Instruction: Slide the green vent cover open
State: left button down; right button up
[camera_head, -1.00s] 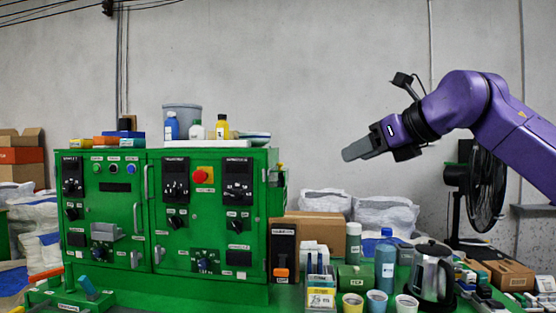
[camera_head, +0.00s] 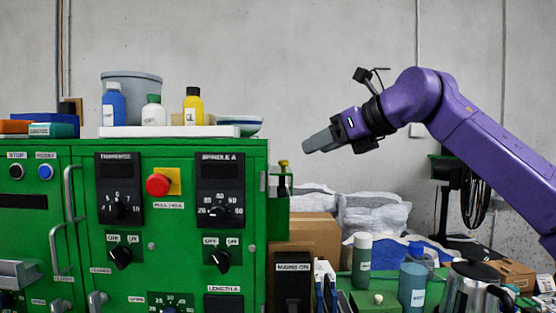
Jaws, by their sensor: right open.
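The green control cabinet (camera_head: 185,200) fills the left of the head view, with knobs, labels and a red button (camera_head: 158,185) on its front. I cannot make out a green vent cover on the parts that show; the cabinet's lower part is cut off by the frame. My left gripper is not in view.
Bottles, a grey bucket (camera_head: 133,90) and small boxes stand on the cabinet top. A crowded bench right of the cabinet holds a green bottle (camera_head: 362,258), a kettle (camera_head: 470,290) and cartons. Metal handles stick out of the cabinet front.

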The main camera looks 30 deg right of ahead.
aim_at(291, 173)
jog(key=p+x, duration=0.1)
jog(key=x, duration=0.2)
jog(key=p+x, duration=0.1)
jog(key=x, duration=0.2)
jog(key=p+x, duration=0.1)
jog(key=x, duration=0.2)
jog(key=shift+a, duration=0.35)
jog(key=shift+s+r, duration=0.2)
jog(key=shift+s, duration=0.4)
jog(key=shift+w+d+f, duration=0.1)
jog(key=shift+w, duration=0.1)
grip_shut()
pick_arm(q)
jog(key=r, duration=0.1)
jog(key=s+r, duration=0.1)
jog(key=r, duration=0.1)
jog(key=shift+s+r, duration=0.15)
